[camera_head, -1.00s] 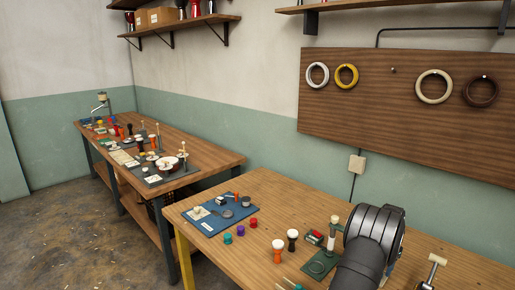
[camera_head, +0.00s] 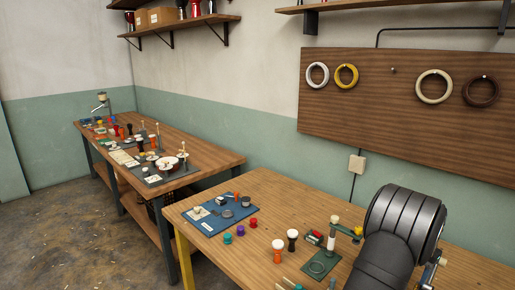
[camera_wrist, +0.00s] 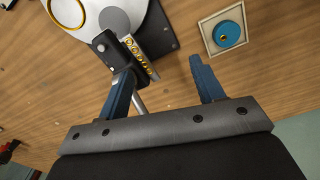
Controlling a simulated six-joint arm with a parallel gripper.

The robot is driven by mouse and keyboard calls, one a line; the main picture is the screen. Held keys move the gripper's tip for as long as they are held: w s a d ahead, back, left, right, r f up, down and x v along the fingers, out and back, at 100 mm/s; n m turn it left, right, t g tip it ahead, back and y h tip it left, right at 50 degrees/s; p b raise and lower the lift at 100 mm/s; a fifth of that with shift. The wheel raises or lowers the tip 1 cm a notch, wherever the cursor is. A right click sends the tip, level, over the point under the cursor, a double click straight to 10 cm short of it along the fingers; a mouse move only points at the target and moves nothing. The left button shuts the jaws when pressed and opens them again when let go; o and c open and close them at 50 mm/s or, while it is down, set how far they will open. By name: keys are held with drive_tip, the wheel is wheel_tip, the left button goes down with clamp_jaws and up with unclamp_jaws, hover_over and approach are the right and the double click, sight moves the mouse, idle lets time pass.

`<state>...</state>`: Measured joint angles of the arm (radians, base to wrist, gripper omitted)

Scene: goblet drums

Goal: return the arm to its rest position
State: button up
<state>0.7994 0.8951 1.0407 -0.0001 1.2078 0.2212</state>
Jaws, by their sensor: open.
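My gripper (camera_wrist: 168,82) shows in the wrist view with its two blue fingers apart and nothing held between them. Below and past the left finger is a black-and-metal fixture (camera_wrist: 125,45) with a pale round disc edged in gold. In the head view my dark arm fills the lower right, over the near workbench (camera_head: 262,187); the gripper itself is not visible there.
A blue disc on a square plate (camera_wrist: 229,34) lies beyond the right finger. In the head view, a green stand (camera_head: 321,264), goblet-shaped pieces (camera_head: 279,250) and a blue mat (camera_head: 213,217) are left of my arm. A pegboard with rings (camera_head: 392,100) hangs behind.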

drive_tip(key=s+r, duration=0.1)
drive_tip(key=s, duration=2.6)
drive_tip(key=w+f, duration=0.2)
drive_tip(key=w, duration=0.1)
drive_tip(key=w+f, duration=0.2)
drive_tip(key=w, duration=0.2)
drive_tip(key=w+f, duration=0.2)
drive_tip(key=w, duration=0.2)
drive_tip(key=shift+w+d+f, duration=0.1)
drive_tip(key=shift+w+f, duration=0.05)
drive_tip(key=shift+f, duration=0.05)
drive_tip(key=s+r, duration=0.7)
drive_tip(key=s, duration=0.5)
drive_tip(key=w+d, duration=0.2)
drive_tip(key=w, duration=0.6)
drive_tip(key=shift+f, duration=0.1)
